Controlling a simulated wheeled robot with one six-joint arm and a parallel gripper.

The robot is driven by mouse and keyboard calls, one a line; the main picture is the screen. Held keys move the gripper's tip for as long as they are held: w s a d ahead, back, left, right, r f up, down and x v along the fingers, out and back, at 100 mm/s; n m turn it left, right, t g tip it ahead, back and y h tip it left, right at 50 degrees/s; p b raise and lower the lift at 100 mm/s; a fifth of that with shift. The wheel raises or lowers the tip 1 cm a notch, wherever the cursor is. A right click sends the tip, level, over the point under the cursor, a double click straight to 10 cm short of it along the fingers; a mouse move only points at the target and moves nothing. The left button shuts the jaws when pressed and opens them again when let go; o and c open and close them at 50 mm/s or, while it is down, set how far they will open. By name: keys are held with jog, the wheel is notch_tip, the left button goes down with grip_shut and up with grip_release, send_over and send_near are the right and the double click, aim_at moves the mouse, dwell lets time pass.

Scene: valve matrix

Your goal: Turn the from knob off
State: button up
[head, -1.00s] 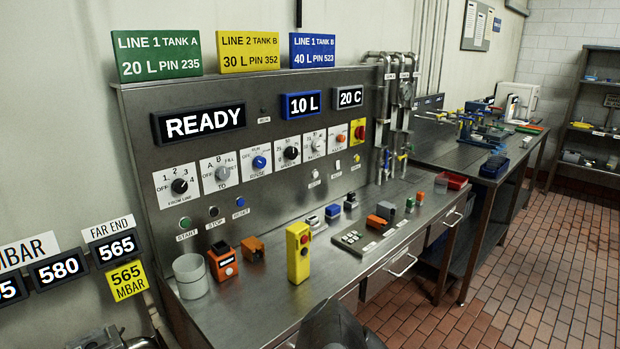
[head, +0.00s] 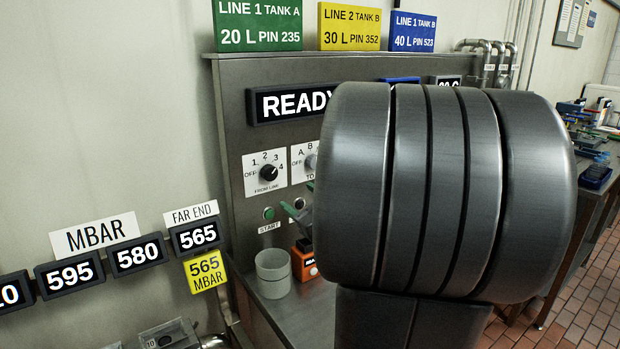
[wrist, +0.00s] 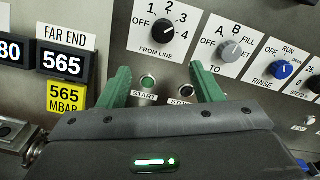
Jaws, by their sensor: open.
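The FROM LINE knob (head: 268,173) is a black knob on a white plate marked OFF, 1, 2, 3, 4, on the left of the steel panel. It also shows at the top of the wrist view (wrist: 163,31). Its pointer seems turned to the right, toward 3 or 4, though it is small. My gripper (wrist: 162,84) is open and empty, its two green fingers wide apart below the knob in the wrist view. They do not touch it. In the head view my arm hides much of the panel, and the fingertips (head: 300,198) show right of and below the knob.
The grey TO knob (wrist: 229,51) sits just right, then the blue RINSE knob (wrist: 282,70). The green START button (wrist: 148,83) and black STOP button (wrist: 186,90) lie below. A grey cup (head: 273,273) and an orange box (head: 304,260) stand on the bench.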

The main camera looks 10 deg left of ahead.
aim_at(272, 175)
jog(key=x, duration=0.4)
jog(key=p+x, duration=0.1)
jog(key=x, duration=0.4)
jog(key=p+x, duration=0.1)
jog(key=x, duration=0.4)
jog(key=shift+w+d+r, duration=0.1)
jog(key=shift+w+r, duration=0.1)
jog(key=shift+r, duration=0.2)
jog(key=c, duration=1)
